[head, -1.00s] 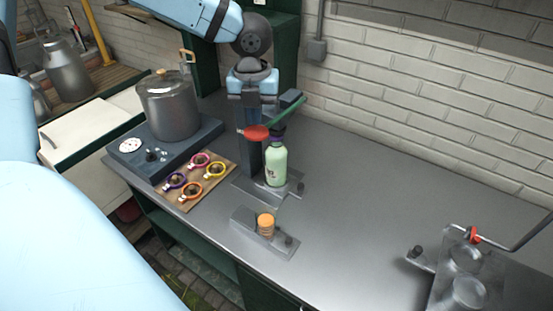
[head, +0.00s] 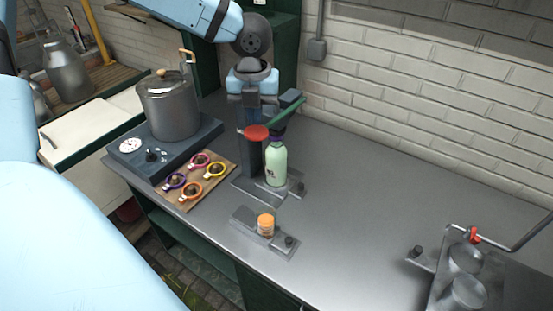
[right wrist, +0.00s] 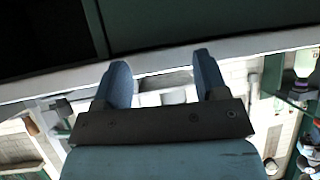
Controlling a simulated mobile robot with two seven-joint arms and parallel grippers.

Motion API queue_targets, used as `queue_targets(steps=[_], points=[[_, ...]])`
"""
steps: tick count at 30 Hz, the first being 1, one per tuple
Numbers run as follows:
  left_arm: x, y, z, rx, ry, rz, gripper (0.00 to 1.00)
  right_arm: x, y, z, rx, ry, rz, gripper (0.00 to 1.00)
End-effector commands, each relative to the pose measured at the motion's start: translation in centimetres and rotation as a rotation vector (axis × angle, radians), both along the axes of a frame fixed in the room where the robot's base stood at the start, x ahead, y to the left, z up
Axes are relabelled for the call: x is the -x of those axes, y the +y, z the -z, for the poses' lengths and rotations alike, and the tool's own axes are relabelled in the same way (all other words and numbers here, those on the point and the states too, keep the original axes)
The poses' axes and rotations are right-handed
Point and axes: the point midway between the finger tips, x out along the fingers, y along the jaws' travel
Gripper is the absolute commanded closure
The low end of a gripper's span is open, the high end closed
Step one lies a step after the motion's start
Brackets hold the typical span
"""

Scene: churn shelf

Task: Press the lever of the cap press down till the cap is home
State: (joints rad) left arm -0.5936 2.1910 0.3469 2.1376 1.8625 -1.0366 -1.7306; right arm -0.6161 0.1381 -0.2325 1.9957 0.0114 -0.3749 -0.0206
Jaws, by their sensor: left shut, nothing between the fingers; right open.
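The cap press (head: 250,158) stands on the steel bench in the head view. Its green lever (head: 287,115) slopes down to the left and ends in a red knob (head: 256,132). A pale green bottle (head: 276,165) stands upright in the press under the lever. A dark cap (head: 279,132) is at its top, partly hidden by the lever; how far it is seated I cannot tell. My left gripper (head: 252,106) is shut and empty, pointing down just above the red knob; contact is not clear. My right gripper (right wrist: 160,82) is open and empty in the right wrist view.
A lidded pot (head: 168,108) on a dark heater stands left of the press. A wooden board (head: 206,191) with several coloured rings lies in front of it. A small fixture with an orange-capped jar (head: 265,225) is nearer. The bench middle right is clear.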

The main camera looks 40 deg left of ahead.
Motion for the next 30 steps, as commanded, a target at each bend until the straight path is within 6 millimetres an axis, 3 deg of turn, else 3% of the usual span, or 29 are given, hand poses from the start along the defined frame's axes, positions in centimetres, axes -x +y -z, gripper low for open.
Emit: queue_targets(steps=[11, 30], points=[[0.0, 0.0, 0.1, 0.000, 0.000, 0.000, 1.00, 0.1, 0.0, 0.4, 0.002, 0.007, 0.000, 0.34], [0.0, 0.0, 2.2, 0.000, 0.000, 0.000, 1.00, 0.0, -0.1, 1.0, 0.001, 0.001, 0.001, 0.34]])
